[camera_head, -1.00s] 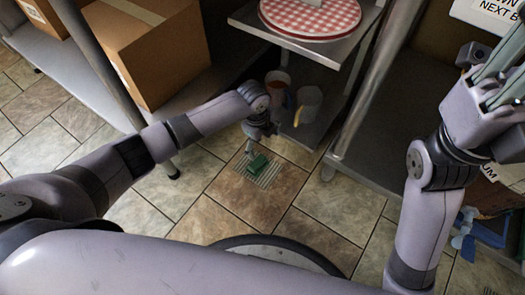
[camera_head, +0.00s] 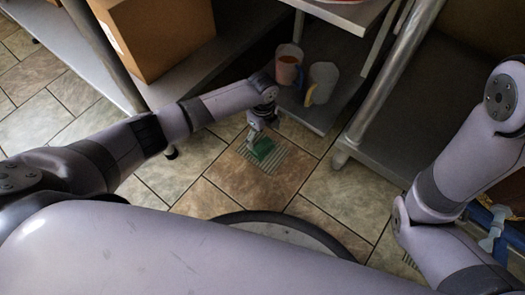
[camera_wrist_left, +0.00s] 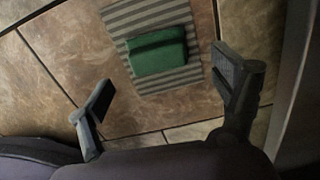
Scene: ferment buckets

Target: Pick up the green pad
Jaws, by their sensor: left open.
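The green pad (camera_head: 262,149) lies on a grey striped patch (camera_head: 276,162) on the tiled floor. In the left wrist view the pad (camera_wrist_left: 157,52) is a dark green block with a ridge across it, lying on the striped patch (camera_wrist_left: 186,80). My left gripper (camera_head: 255,137) is low over the floor, close to the pad. In the left wrist view its two fingers (camera_wrist_left: 163,88) are spread wide with nothing between them, and the pad shows beyond the fingertips, between their lines. My right arm is at the right of the head view, with its gripper outside the frame.
A metal table leg (camera_head: 378,85) rises to the right. A cardboard box (camera_head: 160,35) sits at left. Floor around the pad is clear.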

